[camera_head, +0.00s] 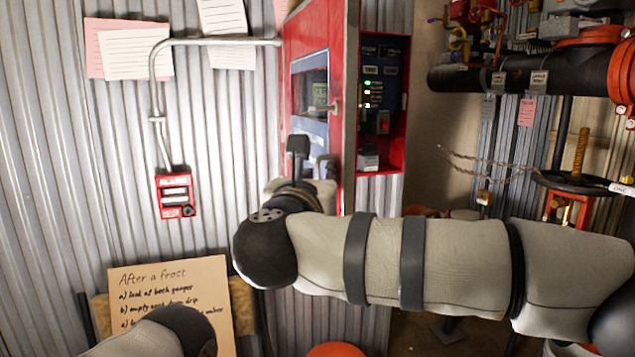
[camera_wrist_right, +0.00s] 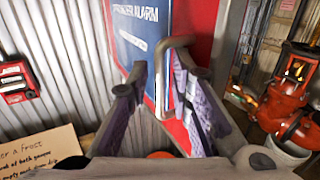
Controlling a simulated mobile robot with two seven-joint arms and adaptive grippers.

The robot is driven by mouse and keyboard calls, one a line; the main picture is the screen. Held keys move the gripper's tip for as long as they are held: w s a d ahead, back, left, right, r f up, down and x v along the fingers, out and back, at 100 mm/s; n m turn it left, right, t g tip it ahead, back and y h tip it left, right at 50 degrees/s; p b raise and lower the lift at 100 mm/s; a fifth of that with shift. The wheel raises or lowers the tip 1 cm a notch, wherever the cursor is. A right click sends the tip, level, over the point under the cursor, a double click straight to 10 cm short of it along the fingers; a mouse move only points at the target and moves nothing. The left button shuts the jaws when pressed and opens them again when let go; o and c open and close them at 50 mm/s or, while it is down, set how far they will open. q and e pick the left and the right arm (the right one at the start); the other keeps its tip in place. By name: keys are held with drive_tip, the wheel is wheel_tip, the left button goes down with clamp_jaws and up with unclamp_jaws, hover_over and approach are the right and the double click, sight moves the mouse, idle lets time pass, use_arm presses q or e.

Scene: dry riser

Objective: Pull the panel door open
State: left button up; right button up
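The red panel door (camera_head: 315,40) stands ajar, its free edge swung out from the red cabinet (camera_head: 397,150). It has a small window and a blue label, which also shows in the right wrist view (camera_wrist_right: 137,30). My right gripper (camera_head: 301,152) is at the lower part of the door, by the grey bar handle (camera_head: 325,163). In the right wrist view, the fingers of my right gripper (camera_wrist_right: 160,80) are apart, with the handle (camera_wrist_right: 163,72) between them. I cannot tell whether either finger touches it. Part of my left arm shows at the bottom left; its gripper is out of view.
A red alarm box (camera_head: 174,195) with a conduit is on the corrugated wall at left. A cardboard note (camera_head: 172,290) stands below it. Dark pipes (camera_head: 510,78) with red fittings and a handwheel (camera_head: 580,183) are at right. My right arm crosses the space below the cabinet.

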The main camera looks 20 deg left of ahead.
drive_tip(key=shift+a+f, duration=0.1)
drive_tip(key=shift+f, duration=0.05)
drive_tip(key=s+d, duration=0.1)
drive_tip(key=s, duration=1.1)
drive_tip(key=shift+d, duration=0.2)
